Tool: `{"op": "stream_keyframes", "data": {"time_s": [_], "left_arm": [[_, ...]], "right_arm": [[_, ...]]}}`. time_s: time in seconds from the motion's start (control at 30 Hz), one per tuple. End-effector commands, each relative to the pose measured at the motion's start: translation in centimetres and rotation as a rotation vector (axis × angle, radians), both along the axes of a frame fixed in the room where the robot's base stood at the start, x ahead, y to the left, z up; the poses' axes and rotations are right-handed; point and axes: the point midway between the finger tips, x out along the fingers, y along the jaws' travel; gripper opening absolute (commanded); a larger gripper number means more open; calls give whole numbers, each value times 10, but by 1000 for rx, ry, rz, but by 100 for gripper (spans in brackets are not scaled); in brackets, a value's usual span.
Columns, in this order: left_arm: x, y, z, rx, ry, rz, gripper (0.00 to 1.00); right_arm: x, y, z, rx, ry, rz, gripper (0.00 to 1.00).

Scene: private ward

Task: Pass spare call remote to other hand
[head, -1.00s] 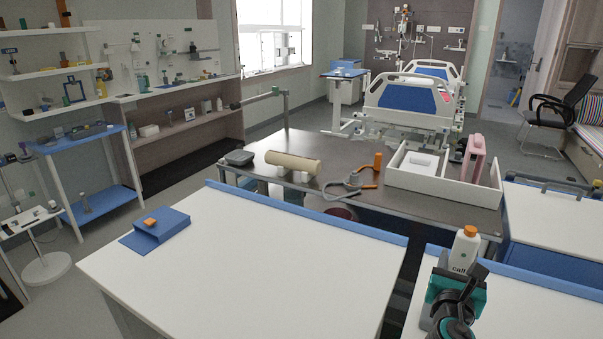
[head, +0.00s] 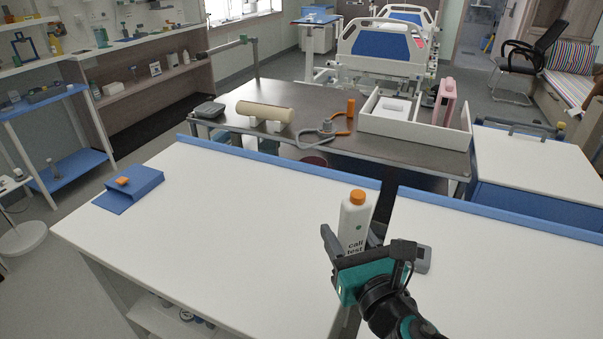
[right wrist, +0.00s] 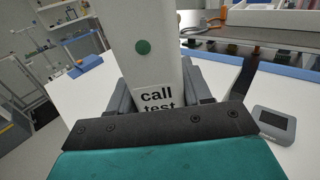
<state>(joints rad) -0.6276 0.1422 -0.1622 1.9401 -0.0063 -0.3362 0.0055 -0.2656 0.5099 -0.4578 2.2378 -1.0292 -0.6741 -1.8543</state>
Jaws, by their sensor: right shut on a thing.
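The spare call remote (head: 354,215) is a white upright body with an orange top and the words "call test". My right gripper (head: 352,246) is shut around its lower part and holds it near the gap between the two white tabletops. In the right wrist view the remote (right wrist: 148,60) stands between the fingers, with a green dot above the lettering; its top is cut off by the frame. My left gripper is not in view.
A blue holder with an orange-topped piece (head: 128,188) sits on the left white table (head: 230,230), which is otherwise mostly clear. A small grey device (head: 423,259) lies right of my gripper. Behind is a dark table (head: 240,98) with a cream roll (head: 265,110) and white tray (head: 400,128).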

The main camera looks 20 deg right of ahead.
Motion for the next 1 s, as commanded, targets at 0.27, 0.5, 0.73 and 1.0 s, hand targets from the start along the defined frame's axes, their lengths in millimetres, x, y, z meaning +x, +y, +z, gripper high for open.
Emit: {"op": "stream_keyframes", "data": {"time_s": [0.27,0.5,0.73,1.0], "left_arm": [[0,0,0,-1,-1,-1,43],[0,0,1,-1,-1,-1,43],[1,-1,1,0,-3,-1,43],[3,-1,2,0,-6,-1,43]], "right_arm": [[3,39,27,-1,-11,161,5],[6,86,53,-2,-9,349,5],[7,122,74,-2,-8,493,5],[8,151,90,0,-5,611,5]]}}
